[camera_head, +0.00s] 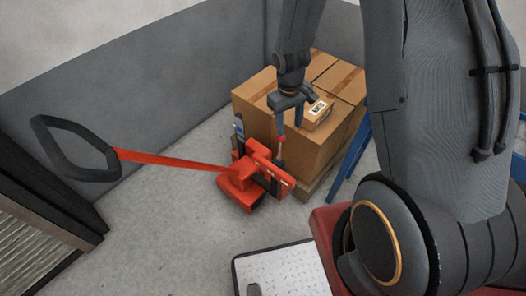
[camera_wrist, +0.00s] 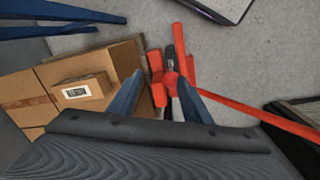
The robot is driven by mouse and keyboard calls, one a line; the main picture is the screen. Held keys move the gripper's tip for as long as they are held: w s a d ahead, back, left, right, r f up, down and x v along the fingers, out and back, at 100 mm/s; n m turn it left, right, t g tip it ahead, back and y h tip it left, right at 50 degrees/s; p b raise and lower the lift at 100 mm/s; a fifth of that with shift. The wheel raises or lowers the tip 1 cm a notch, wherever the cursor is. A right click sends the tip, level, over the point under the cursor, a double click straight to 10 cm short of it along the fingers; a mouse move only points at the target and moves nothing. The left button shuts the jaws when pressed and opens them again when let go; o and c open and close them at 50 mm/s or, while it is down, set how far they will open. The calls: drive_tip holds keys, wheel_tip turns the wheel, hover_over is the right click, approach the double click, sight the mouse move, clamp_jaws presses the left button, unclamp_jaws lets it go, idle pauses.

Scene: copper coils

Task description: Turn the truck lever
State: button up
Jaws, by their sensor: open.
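The red pallet truck (camera_head: 245,178) stands on the floor in front of the stacked boxes. Its long red bar with a black loop handle (camera_head: 72,128) reaches out to the left. A thin upright lever with a red knob (camera_head: 281,139) rises from the truck's body; the knob also shows in the wrist view (camera_wrist: 171,79). My gripper (camera_head: 290,132) points down just above the truck, close to the knob. In the wrist view its blue fingers (camera_wrist: 160,80) are apart, with the knob appearing between their tips. Whether they touch it cannot be told.
Cardboard boxes (camera_head: 262,100) on a wooden pallet (camera_head: 313,184) stand right behind the truck, with a small labelled box (camera_head: 318,113) on top. A grey wall (camera_head: 150,85) runs behind. Blue bars (camera_head: 350,160) stand at the right.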

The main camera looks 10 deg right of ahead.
sight(281, 142)
drive_tip(key=a+f, duration=0.1)
drive_tip(key=f+n, duration=0.1)
drive_tip(key=f, duration=0.1)
drive_tip(key=shift+w+a+f, duration=0.1)
drive_tip(key=shift+w+a, duration=0.05)
drive_tip(key=shift+a, duration=0.25)
wheel_tip(281, 142, down, 6)
drive_tip(key=shift+a+f+p, duration=0.1)
drive_tip(key=shift+a+p, duration=0.05)
drive_tip(key=shift+p, duration=0.2)
drive_tip(key=shift+w+f, duration=0.1)
drive_tip(key=shift+f, duration=0.6)
